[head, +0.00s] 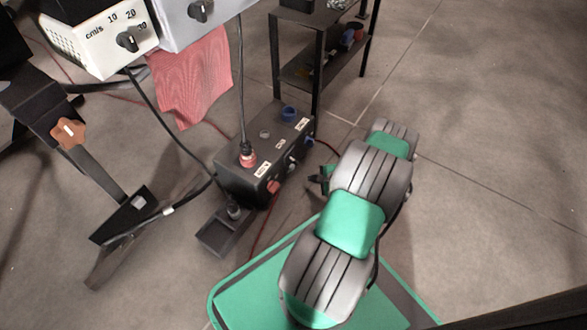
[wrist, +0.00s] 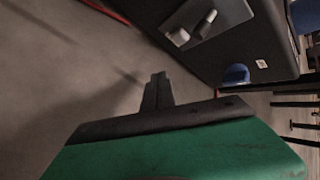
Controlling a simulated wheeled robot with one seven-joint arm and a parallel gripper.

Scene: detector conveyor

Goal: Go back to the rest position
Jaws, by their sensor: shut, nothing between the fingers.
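My gripper (wrist: 158,88) shows in the wrist view with its dark fingers together and nothing between them. It points over bare grey floor, with the side of a black box (wrist: 235,45) to its right. In the head view my grey and green arm reaches up from the lower middle, beside the black box (head: 258,160).
A small dark tray (head: 222,232) lies before the box. A black shelf stand (head: 318,60) rises behind it. White control units (head: 100,35) with knobs, a red cloth (head: 192,80) and hanging cables are at upper left. The floor on the right is clear.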

